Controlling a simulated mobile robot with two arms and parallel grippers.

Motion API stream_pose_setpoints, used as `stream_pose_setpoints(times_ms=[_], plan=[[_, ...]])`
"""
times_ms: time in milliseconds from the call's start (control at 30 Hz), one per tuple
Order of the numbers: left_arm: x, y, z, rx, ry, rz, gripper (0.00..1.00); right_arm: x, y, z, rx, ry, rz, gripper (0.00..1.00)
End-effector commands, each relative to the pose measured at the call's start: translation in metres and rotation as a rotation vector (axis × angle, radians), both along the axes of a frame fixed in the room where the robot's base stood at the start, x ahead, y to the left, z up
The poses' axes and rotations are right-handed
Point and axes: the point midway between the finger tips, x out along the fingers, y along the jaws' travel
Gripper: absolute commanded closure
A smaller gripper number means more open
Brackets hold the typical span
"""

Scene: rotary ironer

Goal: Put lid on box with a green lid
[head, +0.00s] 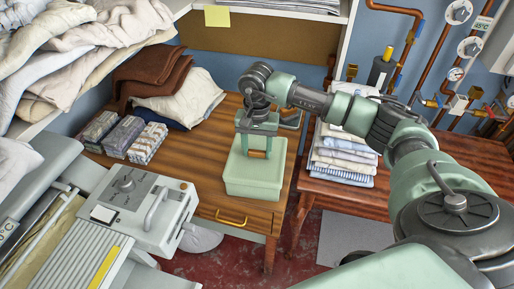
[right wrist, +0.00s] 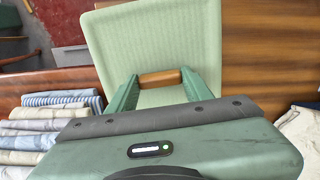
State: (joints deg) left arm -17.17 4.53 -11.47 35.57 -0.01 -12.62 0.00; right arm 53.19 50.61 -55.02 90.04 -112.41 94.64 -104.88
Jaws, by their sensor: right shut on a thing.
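The light green lid (head: 240,165) has a brown wooden handle (head: 257,154). My right gripper (head: 257,151) points down from above and is shut on this handle. In the right wrist view the handle (right wrist: 160,78) sits between the two green fingers, with the broad lid (right wrist: 150,38) beyond them. The light green box (head: 252,188) shows below the lid on the wooden table. The lid looks roughly lined up over the box; I cannot tell whether it rests fully on the rim. The box interior is hidden. My left gripper is not in view.
A folded stack (head: 340,155) stands on the right table (head: 385,195). The ironer (head: 140,205) is at front left. Pipes run along the right wall.

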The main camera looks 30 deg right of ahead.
Motion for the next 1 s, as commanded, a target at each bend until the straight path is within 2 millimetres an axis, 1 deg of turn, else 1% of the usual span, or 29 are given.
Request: stream_pose_setpoints(times_ms=[400, 733, 1000], plan=[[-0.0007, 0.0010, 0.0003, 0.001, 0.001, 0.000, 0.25, 0.0002, -0.0001, 0.0007, -0.001, -0.001, 0.000, 0.91], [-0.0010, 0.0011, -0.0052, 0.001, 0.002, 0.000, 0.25, 0.0004, -0.0001, -0.0014, 0.000, -0.001, 0.000, 0.91], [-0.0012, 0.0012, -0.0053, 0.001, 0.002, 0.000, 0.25, 0.0002, 0.0001, -0.0008, 0.000, -0.001, 0.000, 0.91]])
